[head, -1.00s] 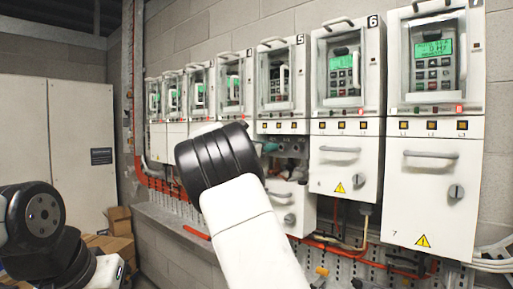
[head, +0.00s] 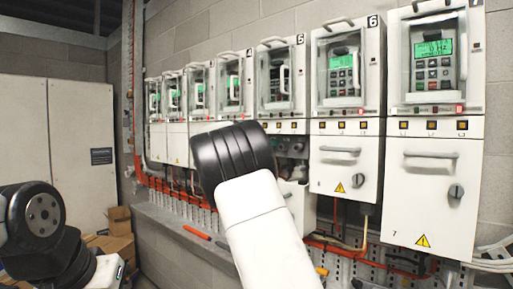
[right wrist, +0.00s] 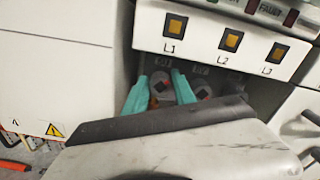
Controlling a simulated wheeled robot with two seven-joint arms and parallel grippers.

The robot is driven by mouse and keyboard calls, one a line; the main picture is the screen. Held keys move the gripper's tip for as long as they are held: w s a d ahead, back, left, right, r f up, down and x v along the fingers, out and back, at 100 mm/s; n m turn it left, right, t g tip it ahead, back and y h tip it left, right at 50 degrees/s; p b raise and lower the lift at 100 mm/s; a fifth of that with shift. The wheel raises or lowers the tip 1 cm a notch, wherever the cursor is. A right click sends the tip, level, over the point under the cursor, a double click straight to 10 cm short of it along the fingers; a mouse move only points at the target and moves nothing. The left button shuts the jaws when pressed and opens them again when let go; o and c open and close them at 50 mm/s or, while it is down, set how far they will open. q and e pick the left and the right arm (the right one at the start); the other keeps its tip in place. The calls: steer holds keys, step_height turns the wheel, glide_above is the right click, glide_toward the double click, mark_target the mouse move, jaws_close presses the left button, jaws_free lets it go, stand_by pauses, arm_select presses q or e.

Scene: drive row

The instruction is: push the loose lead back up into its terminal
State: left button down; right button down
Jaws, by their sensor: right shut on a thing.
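In the right wrist view my right gripper (right wrist: 161,92) has its two teal fingers reaching up under the strip marked L1, L2, L3. They stand on either side of a small orange-brown piece, which I take as the lead (right wrist: 154,102); most of it is hidden. A round grey terminal (right wrist: 161,83) with dark and red marks shows just above, between the fingers. I cannot tell how far the lead is in. Another terminal (right wrist: 203,92) sits to the right, under L2. In the head view my right arm hides its gripper. My left gripper is out of view.
The open drive bay, unit 5 (head: 282,75), has an opened lower cover (head: 300,203) below it. Closed neighbouring covers (head: 344,166) with handles stand to the right. A grey ledge (head: 185,235) with an orange-handled tool (head: 197,232) runs below.

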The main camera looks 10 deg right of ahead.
steer(key=n, duration=0.6)
steer(key=shift+n, duration=0.3)
stand_by(0.4)
steer(key=c, duration=1.1)
jaws_free()
steer(key=shift+a, duration=0.15)
steer(key=v, duration=0.7)
steer(key=shift+s+a, duration=0.25)
